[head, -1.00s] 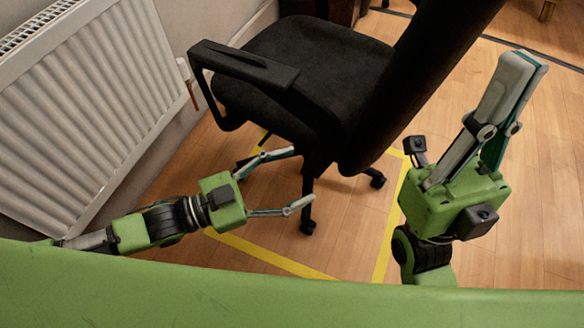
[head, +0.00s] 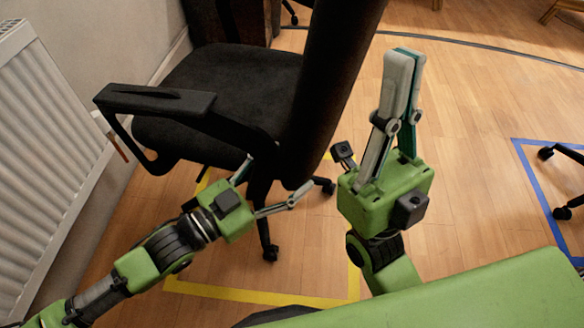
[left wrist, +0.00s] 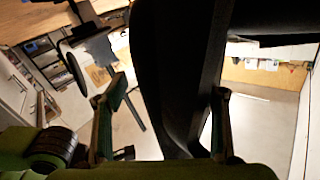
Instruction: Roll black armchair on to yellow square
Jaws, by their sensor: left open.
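The black armchair (head: 225,85) stands upright, its backrest (head: 330,80) toward me. The visible casters (head: 270,253) are inside the yellow square outline (head: 250,294). The chair hides the far part of the outline and its other casters. My left gripper (head: 278,178) is open, low behind the chair, with its fingers on either side of the dark support under the backrest. In the left wrist view a dark chair part (left wrist: 180,80) fills the gap between the fingers; contact is unclear. My right gripper (head: 405,58) points up, right of the backrest, empty, its fingertips together.
A white radiator (head: 50,150) lines the wall at left, near the chair's armrest. A blue floor outline (head: 535,185) with part of another chair (head: 565,212) is at right. The wooden floor (head: 470,150) between the outlines is clear.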

